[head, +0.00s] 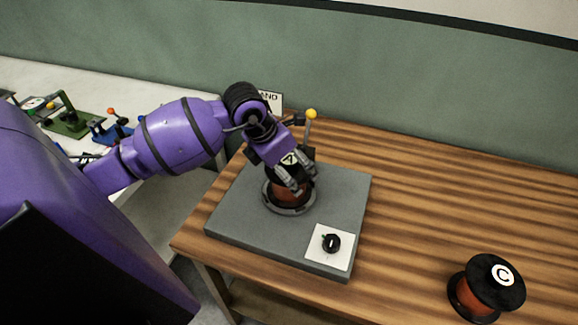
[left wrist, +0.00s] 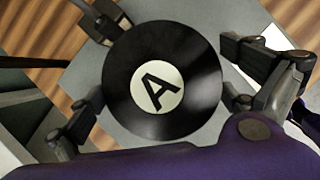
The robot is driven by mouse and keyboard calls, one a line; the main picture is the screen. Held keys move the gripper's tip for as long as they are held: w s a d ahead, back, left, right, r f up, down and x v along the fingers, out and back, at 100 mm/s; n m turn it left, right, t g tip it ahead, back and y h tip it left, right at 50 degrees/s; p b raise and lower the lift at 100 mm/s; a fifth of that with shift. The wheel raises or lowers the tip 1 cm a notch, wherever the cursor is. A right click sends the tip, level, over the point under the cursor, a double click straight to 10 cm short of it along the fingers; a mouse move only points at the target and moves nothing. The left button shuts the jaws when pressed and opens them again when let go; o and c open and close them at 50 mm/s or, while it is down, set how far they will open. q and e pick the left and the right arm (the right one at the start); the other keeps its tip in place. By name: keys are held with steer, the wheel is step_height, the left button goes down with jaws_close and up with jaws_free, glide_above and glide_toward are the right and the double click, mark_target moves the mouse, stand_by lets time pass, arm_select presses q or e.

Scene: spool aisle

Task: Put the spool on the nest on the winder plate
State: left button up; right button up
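The spool (head: 287,192), with dark flanges and an orange-brown winding, stands upright on the grey winder plate (head: 240,215). Its lower end is at the round nest (head: 290,210), apparently seated in it; the fit is partly hidden. In the left wrist view its black top flange (left wrist: 200,72) bears a white label A. My left gripper (head: 301,182) reaches down around the spool from above. Its fingers show outside the flange on both sides in the left wrist view (left wrist: 166,103), with a small gap at the right, so it looks open. My right gripper is not in view.
A white patch with a black knob (head: 331,243) is at the plate's front right corner. A yellow-topped lever (head: 311,115) stands behind the spool. Another spool, labelled C (head: 486,285), stands on the wooden table (head: 450,200) at front right. The table's right middle is clear.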

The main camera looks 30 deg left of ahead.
arm_select(q)
steer(key=shift+r, duration=0.35)
steer(key=v, duration=1)
steer(key=shift+s+a+r, duration=0.1)
steer(key=shift+s+r, duration=0.05)
steer(key=shift+s, duration=0.05)
steer(key=shift+s+r, duration=0.25)
steer(key=shift+r, duration=0.3)
